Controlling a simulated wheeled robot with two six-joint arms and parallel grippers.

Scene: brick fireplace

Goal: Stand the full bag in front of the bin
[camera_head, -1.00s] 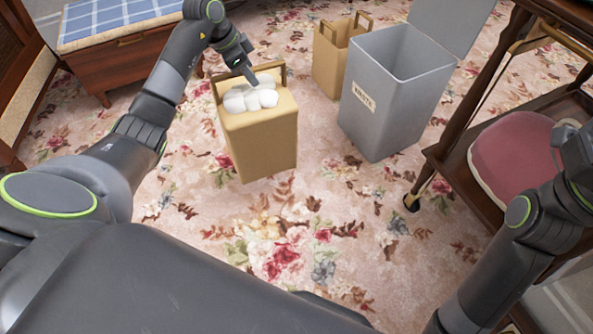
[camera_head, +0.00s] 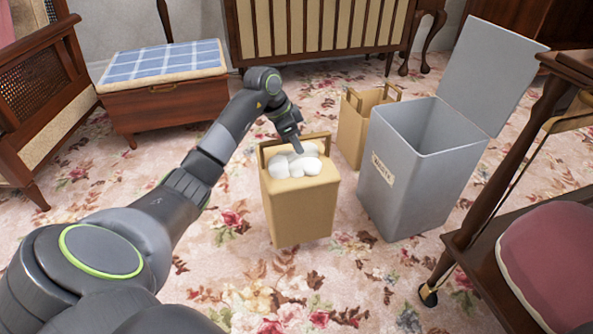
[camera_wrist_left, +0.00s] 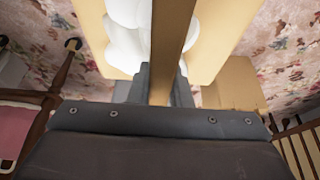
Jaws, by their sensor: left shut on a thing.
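The full bag (camera_head: 302,207) is a tan paper bag with white crumpled stuff showing at its top. It is upright, to the left of the grey bin (camera_head: 402,190), with a gap between them. My left gripper (camera_head: 300,147) is shut on the bag's handle; the left wrist view shows the handle (camera_wrist_left: 172,50) between the fingers. The bin is labelled "WASTE", and its lid (camera_head: 492,75) stands open. I cannot tell whether the bag's bottom touches the carpet. My right gripper is not in view.
Another tan bag (camera_head: 357,125) stands behind the bin's left side. A wooden chair with a pink cushion (camera_head: 555,262) is at the right. A chest with a blue checked top (camera_head: 165,85) is at the back left. Flowered carpet in front of the bin is clear.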

